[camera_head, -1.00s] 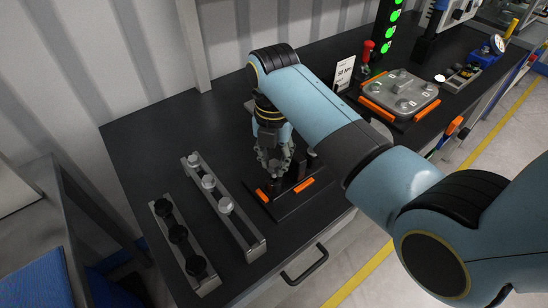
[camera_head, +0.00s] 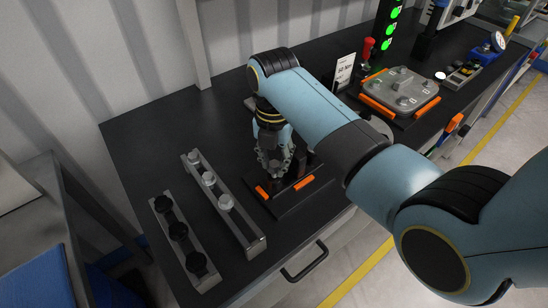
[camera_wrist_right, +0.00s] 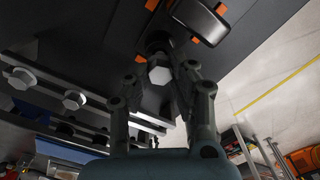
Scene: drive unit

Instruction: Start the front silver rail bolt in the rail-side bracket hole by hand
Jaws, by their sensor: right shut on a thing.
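My right gripper (camera_head: 274,160) points down at the black fixture (camera_head: 312,192) with orange clamps near the bench's front edge. In the right wrist view its fingers (camera_wrist_right: 163,78) are shut around a silver hex-headed bolt (camera_wrist_right: 160,71), the head facing the camera. The bolt sits in front of a dark round part of the fixture. The bolt's shank and the bracket hole are hidden, so I cannot tell whether it is in the hole. My left gripper is not in view.
A grey rail rack (camera_head: 245,228) left of the fixture holds three silver bolts (camera_head: 208,179), its front end empty. A grey cover plate (camera_head: 400,88) lies right on orange-edged supports. Bench left of the racks is clear.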

